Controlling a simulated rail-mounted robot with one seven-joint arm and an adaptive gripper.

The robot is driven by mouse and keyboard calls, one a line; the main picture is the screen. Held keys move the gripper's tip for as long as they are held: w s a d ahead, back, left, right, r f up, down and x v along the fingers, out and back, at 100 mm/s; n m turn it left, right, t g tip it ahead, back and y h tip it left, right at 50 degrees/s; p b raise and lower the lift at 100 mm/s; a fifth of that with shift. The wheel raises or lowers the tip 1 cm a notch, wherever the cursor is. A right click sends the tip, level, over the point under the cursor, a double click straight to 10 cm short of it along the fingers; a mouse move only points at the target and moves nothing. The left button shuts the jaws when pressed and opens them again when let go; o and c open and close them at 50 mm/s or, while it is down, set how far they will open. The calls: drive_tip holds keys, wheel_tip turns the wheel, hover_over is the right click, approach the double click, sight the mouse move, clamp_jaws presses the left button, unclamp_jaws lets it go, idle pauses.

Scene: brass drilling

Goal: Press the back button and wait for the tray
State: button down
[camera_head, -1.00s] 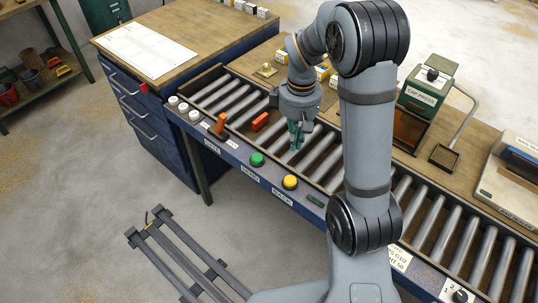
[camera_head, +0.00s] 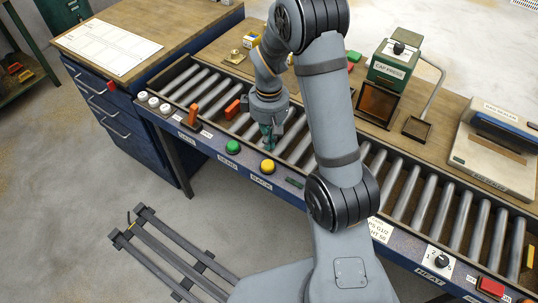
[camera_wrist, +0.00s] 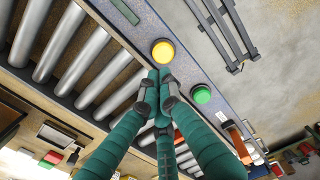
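The back button (camera_head: 267,166) is a yellow dome above the BACK label on the blue front rail of the roller conveyor (camera_head: 425,205). It also shows in the wrist view (camera_wrist: 163,51). My gripper (camera_head: 268,147) has teal fingers and hangs over the rollers' near edge, just behind the button. In the wrist view, the fingertips (camera_wrist: 160,72) are together, empty, and appear just short of the yellow dome; contact cannot be told. No tray shows on the visible rollers; my arm hides part of them.
The green SEND button (camera_head: 232,147) is left of the yellow one. Orange levers (camera_head: 193,113) and white knobs (camera_head: 153,102) stand farther left. The cap press (camera_head: 391,65) and a sealer (camera_head: 497,140) stand behind the conveyor. A dark rack (camera_head: 160,250) lies on the floor.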

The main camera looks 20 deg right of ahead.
sight(269, 161)
wheel_tip(269, 161, down, 7)
drive_tip(key=shift+r+p, duration=0.1)
drive_tip(key=shift+p, duration=0.25)
drive_tip(key=shift+f, duration=0.2)
